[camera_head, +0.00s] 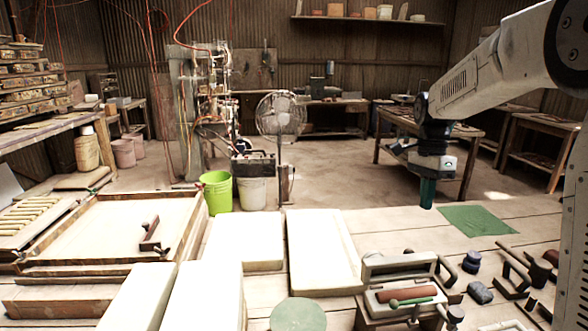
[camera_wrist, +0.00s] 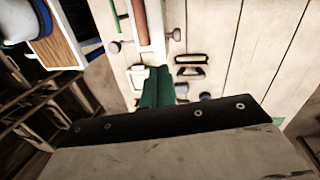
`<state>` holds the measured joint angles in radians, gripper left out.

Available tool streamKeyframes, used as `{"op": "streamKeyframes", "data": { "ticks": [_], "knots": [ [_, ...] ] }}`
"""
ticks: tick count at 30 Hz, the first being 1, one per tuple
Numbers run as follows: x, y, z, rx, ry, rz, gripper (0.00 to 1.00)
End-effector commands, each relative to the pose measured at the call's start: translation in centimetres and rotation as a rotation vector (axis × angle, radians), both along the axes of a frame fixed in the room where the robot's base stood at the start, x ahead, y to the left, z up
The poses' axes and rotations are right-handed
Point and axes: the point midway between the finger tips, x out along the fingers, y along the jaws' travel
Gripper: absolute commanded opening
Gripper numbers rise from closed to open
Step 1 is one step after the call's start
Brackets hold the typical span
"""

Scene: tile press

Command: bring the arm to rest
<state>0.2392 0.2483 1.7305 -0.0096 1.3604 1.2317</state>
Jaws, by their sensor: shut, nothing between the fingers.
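My arm (camera_head: 470,85) reaches in from the right side of the head view, bent at the elbow with its wrist hanging down. My gripper (camera_head: 428,193) points down, its green fingers together and empty. In the head view it appears left of the green square mat (camera_head: 476,220) at the far right of the worktable. The closed green fingers also show in the wrist view (camera_wrist: 157,88), with the plank tabletop (camera_wrist: 228,60) and dark tools beyond them. They appear clear of the tabletop, though the exact height is hard to tell.
Pale slabs (camera_head: 322,250) and a wooden tray (camera_head: 125,228) cover the left and middle of the table. A press-like tool (camera_head: 400,297) and several small tools crowd the front right. A fan (camera_head: 280,117) and green bucket (camera_head: 216,191) stand behind. The table around the mat is fairly clear.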

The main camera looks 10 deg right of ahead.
Motion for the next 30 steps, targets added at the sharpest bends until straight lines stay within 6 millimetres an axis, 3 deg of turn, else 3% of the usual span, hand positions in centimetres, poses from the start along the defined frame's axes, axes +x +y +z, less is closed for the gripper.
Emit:
{"op": "streamKeyframes", "data": {
  "ticks": [5, 11, 17, 21, 30],
  "knots": [
    [-1.4, 0.4, -1.7, 0.051, 0.017, 0.211, 0.0],
    [-6.8, 2.6, -1.3, 0.115, 0.0, 0.539, 0.0],
    [-13.2, 5.6, 0.0, 0.149, -0.043, 0.851, 0.0],
    [-18.7, 7.8, 0.5, 0.155, -0.085, 1.08, 0.0],
    [-28.8, 11.1, -0.2, 0.104, -0.186, 1.41, 0.0]
  ]
}}
